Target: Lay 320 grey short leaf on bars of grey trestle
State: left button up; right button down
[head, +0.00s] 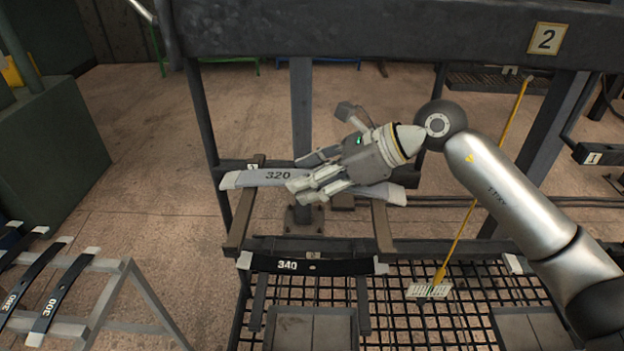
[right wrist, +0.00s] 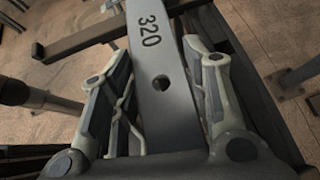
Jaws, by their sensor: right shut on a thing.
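The grey short leaf marked 320 (head: 240,180) lies across the upper part of rack 2, over two brown bars (head: 241,219). I cannot tell whether it touches them. My right gripper (head: 305,178) is shut on the leaf near its middle, hiding part of it. In the right wrist view the leaf (right wrist: 152,62) runs between the two fingers, its number and a hole showing. A light grey trestle (head: 148,297) stands at the lower left. Dark leaves marked 280 (head: 30,278) and 300 (head: 62,289) lie across its bars. My left gripper is not in view.
A dark leaf marked 340 (head: 325,267) lies lower in the rack, above a black grid shelf. The rack's thick top beam (head: 380,28) runs above my gripper. A yellow-handled brush (head: 431,291) leans at the right. Bare floor lies between rack and trestle.

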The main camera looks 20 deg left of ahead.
jog(key=shift+w+d+r, duration=0.1)
jog(key=shift+w+r, duration=0.05)
jog(key=shift+w, duration=0.15)
jog(key=shift+r, duration=0.15)
jog(key=shift+r+b, duration=0.55)
jog(key=shift+b, duration=0.1)
notch_tip(320, 180, up, 2)
jog(key=shift+s+r+b, duration=0.1)
jog(key=shift+b, duration=0.55)
jog(key=a+r, duration=0.1)
jog(key=s+a+r+b, duration=0.1)
jog(key=r, duration=0.1)
jog(key=s+a+r+b, duration=0.1)
jog(key=shift+s+a+r, duration=0.15)
jog(key=shift+a+r, duration=0.15)
jog(key=shift+a, duration=0.05)
jog(key=s+a+r+b, duration=0.2)
jog(key=s+a+r, duration=0.2)
jog(key=s+a, duration=0.2)
jog(key=shift+s+a+r+b, duration=0.3)
jog(key=shift+a+r+b, duration=0.05)
jog(key=shift+a, duration=0.25)
